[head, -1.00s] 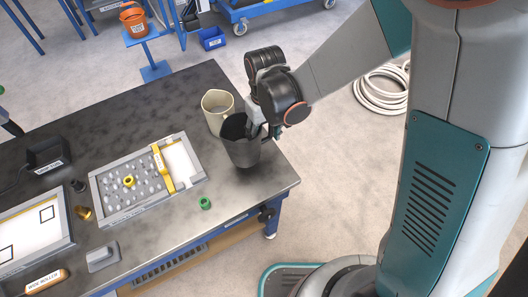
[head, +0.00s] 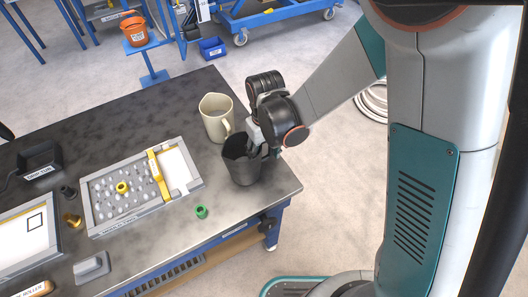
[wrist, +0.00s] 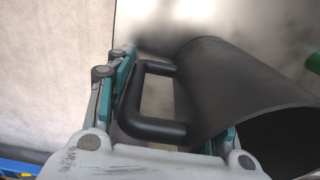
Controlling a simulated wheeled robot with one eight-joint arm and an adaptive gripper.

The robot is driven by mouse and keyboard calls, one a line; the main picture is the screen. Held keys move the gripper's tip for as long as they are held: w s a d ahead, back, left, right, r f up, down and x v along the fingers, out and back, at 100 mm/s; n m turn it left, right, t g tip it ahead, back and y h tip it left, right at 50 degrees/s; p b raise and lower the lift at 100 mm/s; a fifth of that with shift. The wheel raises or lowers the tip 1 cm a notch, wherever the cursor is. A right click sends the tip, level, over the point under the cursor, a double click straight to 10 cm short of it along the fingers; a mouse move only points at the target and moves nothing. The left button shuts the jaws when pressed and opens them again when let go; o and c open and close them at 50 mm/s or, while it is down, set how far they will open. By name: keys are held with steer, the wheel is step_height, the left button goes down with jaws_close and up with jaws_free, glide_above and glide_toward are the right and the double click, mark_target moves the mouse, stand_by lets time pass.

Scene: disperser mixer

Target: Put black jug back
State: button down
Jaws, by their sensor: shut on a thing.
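The black jug (head: 241,168) is upright at the right end of the dark table, in front of the beige jug (head: 214,120). In the wrist view the black jug (wrist: 245,85) shows its side, open rim and loop handle. My gripper (head: 259,145) comes from the right and is shut on the black jug at its handle side. In the wrist view my gripper's fingers (wrist: 172,112) sit on either side of the handle. The jug's base is at or just above the tabletop; I cannot tell which.
A grey tray (head: 100,228) with pebble-like pieces and a yellow bar lies left of the jug. A green ring-like part (head: 201,212) stands near the front edge. The table's right edge is close to the jug. An orange bucket (head: 134,30) is far behind.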

steer(key=c, duration=0.7)
jaws_free()
steer(key=shift+f, duration=0.1)
steer(key=shift+c, duration=0.2)
step_height(320, 180, up, 12)
steer(key=p, duration=0.4)
